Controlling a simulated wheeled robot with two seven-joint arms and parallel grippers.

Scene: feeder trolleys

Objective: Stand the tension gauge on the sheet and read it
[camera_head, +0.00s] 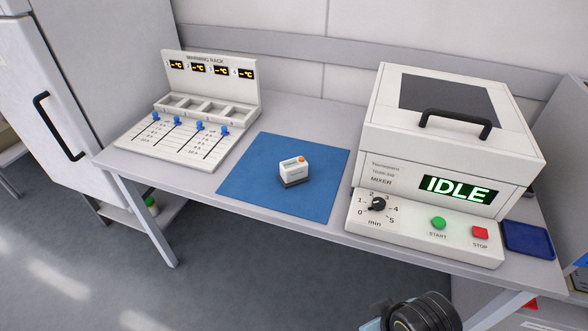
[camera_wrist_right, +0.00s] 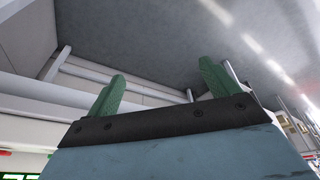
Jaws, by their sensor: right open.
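The tension gauge (camera_head: 295,171) is a small white box with a dark base, a small greenish display and an orange button. It stands on the blue sheet (camera_head: 258,192), near the sheet's middle. The display is too small to read. My right gripper (camera_wrist_right: 162,92) shows in the right wrist view with its two green fingers spread apart and nothing between them. In the head view only part of my right arm shows at the bottom edge, well below and right of the gauge. My left gripper is not in view.
A blue tray (camera_head: 528,240) lies at the far right. The sheet around the gauge is clear.

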